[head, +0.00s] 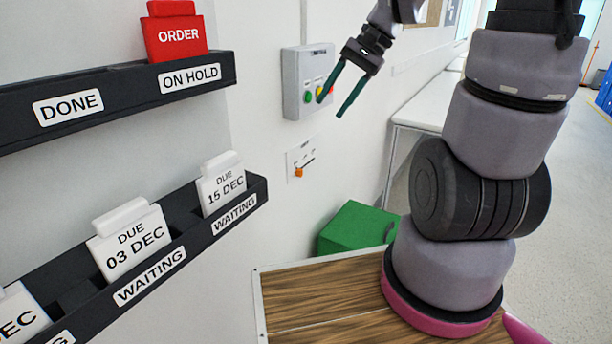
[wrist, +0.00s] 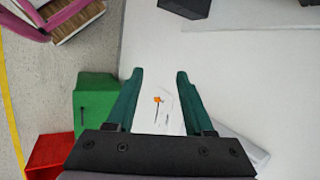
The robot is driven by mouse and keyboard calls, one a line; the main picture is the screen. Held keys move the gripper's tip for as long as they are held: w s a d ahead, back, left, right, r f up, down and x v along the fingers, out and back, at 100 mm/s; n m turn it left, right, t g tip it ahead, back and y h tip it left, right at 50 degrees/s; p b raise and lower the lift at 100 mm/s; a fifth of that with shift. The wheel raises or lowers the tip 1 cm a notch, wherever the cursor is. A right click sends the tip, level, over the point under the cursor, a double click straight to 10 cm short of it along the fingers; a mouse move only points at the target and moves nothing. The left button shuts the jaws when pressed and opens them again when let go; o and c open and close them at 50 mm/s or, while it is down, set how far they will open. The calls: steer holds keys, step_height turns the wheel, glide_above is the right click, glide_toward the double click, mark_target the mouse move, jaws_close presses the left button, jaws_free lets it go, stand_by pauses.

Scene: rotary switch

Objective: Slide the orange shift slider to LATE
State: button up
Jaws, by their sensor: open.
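The orange shift slider (head: 299,172) sits on a small white wall plate (head: 303,157), toward the plate's lower left in the head view. The plate's printing is too small to read. My gripper (head: 333,107) is open and empty, with dark green fingers, in front of the wall up and right of the slider in the head view. In the wrist view the orange slider (wrist: 158,99) and its plate (wrist: 172,113) show between the fingers of my gripper (wrist: 158,73), some distance beyond them. Nothing touches the slider.
A grey control box (head: 306,75) with coloured buttons is on the wall above the plate. Dark racks (head: 225,70) with labelled cards are at left. A green box (head: 352,229) stands below the plate; a red box (wrist: 50,150) shows in the wrist view. A white table (head: 423,108) is behind.

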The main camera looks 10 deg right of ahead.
steer(key=w+f+m+y, duration=0.4)
steer(key=w+f+y, duration=0.15)
steer(key=f, duration=0.25)
steer(key=m+t+y, duration=0.1)
steer(key=m+t, duration=1.1)
steer(key=m, duration=0.4)
glide_toward(302, 173)
steer(key=x, duration=0.8)
steer(key=shift+w+a, duration=0.1)
steer(key=shift+w, duration=0.05)
steer(key=shift+c, duration=0.3)
jaws_close()
